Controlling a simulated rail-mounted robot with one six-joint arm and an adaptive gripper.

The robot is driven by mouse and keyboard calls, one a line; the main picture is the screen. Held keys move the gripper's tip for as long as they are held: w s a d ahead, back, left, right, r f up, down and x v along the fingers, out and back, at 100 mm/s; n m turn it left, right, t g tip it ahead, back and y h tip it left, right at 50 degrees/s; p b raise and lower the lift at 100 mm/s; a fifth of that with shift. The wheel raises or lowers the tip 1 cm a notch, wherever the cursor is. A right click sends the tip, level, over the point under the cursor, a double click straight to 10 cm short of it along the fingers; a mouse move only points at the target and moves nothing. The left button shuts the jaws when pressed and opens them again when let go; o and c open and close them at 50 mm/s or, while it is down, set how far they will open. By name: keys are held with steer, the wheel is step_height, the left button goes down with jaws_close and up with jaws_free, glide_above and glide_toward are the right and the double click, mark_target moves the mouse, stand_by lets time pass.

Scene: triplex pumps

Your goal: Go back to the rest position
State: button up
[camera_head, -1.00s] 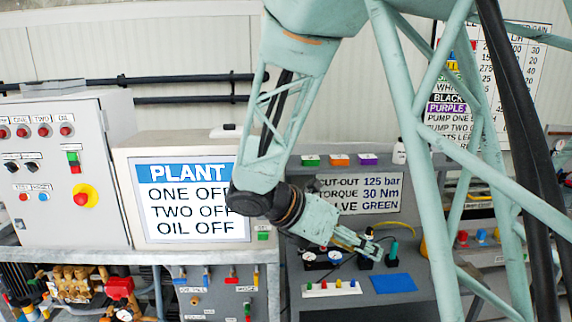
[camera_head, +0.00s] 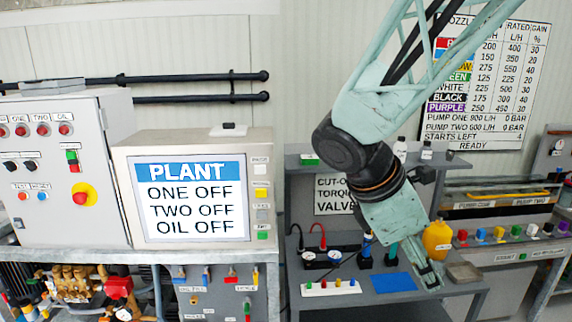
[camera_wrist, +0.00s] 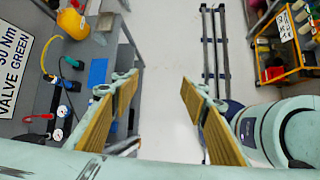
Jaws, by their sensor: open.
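My gripper (camera_head: 430,276) hangs over the right front of the grey bench in the head view, with my arm reaching down from the upper right. In the wrist view my gripper (camera_wrist: 160,100) has its two yellow-padded fingers wide apart, with nothing between them but pale floor (camera_wrist: 165,55). The grey bench (camera_wrist: 125,55) lies to the left of the fingers there. No object is held.
The bench carries a blue mat (camera_head: 393,282), a yellow bottle (camera_head: 437,240), gauges (camera_head: 322,258) and a white strip with coloured pegs (camera_head: 331,287). The PLANT screen (camera_head: 191,199) and control cabinet (camera_head: 65,170) stand left. An orange cart (camera_wrist: 282,50) stands right in the wrist view.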

steer(key=s+a+r+m+y, duration=0.2)
steer(key=s+m, duration=0.3)
steer(key=s, duration=0.2)
steer(key=s+a+r+m+t+y, duration=0.1)
steer(key=s+a+m+y, duration=0.1)
steer(key=s+m, duration=0.4)
steer(key=s+a+r+m+t+y, duration=0.1)
steer(key=s+a+r+m+y, duration=0.1)
steer(key=s+m, duration=0.4)
steer(key=s+b, duration=0.1)
steer(key=s, duration=0.1)
steer(key=shift+s+a+r+y, duration=0.3)
steer(key=shift+s+a, duration=0.05)
steer(key=shift+s, duration=0.05)
